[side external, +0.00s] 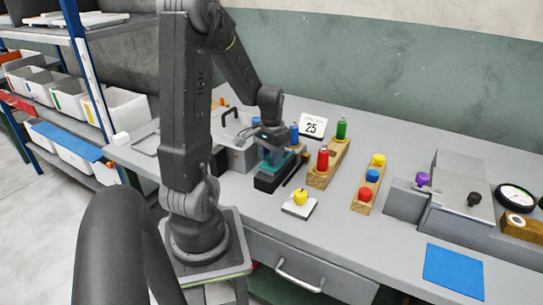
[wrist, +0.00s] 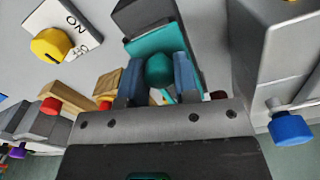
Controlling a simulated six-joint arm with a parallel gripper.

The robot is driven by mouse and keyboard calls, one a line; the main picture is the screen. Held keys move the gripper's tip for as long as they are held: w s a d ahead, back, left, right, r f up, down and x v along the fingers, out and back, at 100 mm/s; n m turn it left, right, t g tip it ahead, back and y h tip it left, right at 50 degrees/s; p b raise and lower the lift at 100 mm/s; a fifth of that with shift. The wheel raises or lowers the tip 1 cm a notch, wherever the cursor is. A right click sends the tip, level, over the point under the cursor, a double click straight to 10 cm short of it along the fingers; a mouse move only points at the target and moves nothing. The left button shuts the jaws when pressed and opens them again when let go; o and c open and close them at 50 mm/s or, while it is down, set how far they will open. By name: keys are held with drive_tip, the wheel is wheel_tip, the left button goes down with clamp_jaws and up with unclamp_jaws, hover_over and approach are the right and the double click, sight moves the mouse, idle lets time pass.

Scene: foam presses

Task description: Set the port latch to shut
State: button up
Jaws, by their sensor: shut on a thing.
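A round teal knob (wrist: 159,69) stands on a teal slide (wrist: 160,38) in the wrist view. My gripper (wrist: 159,80) is shut on this knob, with one blue-grey finger on each side. In the side view my gripper (side external: 273,146) is down at the teal and black device (side external: 270,180), and its arm partly hides it. No readable label marks the port latch, so I cannot tell for sure that this device is it. The slide's end position is not clear either.
A yellow knob (side external: 300,197) on a white plate stands just in front. Wooden blocks (side external: 318,179) with coloured knobs or bottles are to the right. A grey box (side external: 240,155) is close on the left. A blue mat (side external: 454,272) lies far right.

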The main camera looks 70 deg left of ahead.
clamp_jaws()
drive_tip(key=shift+w+a, duration=2.15)
drive_tip(key=shift+r, duration=0.1)
drive_tip(key=o, duration=0.8)
unclamp_jaws()
wheel_tip(320, 180, up, 14)
drive_tip(key=shift+f, duration=0.15)
